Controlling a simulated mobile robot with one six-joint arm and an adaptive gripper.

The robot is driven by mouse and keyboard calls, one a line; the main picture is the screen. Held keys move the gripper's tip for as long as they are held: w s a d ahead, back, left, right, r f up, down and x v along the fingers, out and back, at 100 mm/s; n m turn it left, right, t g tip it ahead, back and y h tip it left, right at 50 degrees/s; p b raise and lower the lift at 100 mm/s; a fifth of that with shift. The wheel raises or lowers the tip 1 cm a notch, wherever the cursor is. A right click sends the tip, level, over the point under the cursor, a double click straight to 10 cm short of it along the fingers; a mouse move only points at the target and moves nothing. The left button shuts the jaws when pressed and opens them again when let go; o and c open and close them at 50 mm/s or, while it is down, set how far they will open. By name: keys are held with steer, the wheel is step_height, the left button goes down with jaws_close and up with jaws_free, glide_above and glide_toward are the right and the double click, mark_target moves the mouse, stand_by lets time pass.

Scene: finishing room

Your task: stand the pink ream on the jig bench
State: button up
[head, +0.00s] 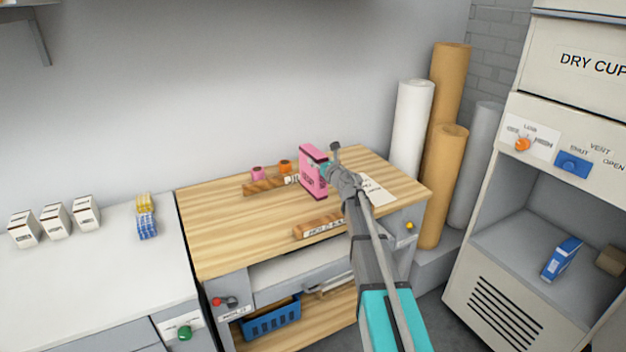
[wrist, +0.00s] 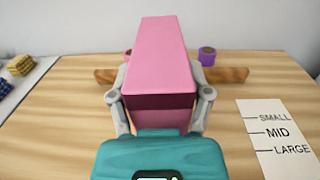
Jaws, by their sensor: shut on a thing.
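The pink ream (head: 312,178) is upright over the wooden top of the jig bench (head: 215,225), towards its back right. My gripper (head: 328,172) is shut on it from the near right side. In the wrist view the pink ream (wrist: 160,60) fills the space between the two grey fingers (wrist: 160,98), one on each side. Its lower edge is close to the bench top; I cannot tell whether it touches. The bench top (wrist: 60,120) also shows around it in the wrist view.
A wooden strip (head: 264,187) lies behind the ream, with a pink roll (head: 258,173) and an orange roll (head: 285,166) near it. Another strip (head: 318,227) lies nearer the front. A size card (wrist: 277,137) lies to the right. The bench's left side is clear.

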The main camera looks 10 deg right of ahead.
mark_target(311, 180)
steer(key=shift+w+a+f+b, duration=0.1)
steer(key=shift+w+f+b, duration=1.1)
steer(key=shift+f, duration=0.25)
steer(key=shift+w+f, duration=0.1)
steer(key=f+b, duration=0.3)
steer(key=b, duration=0.1)
steer(key=shift+w+f, duration=0.35)
steer(key=shift+f, duration=0.05)
steer(key=o, duration=1.4)
steer(key=shift+c, duration=0.2)
steer(key=shift+s, duration=0.1)
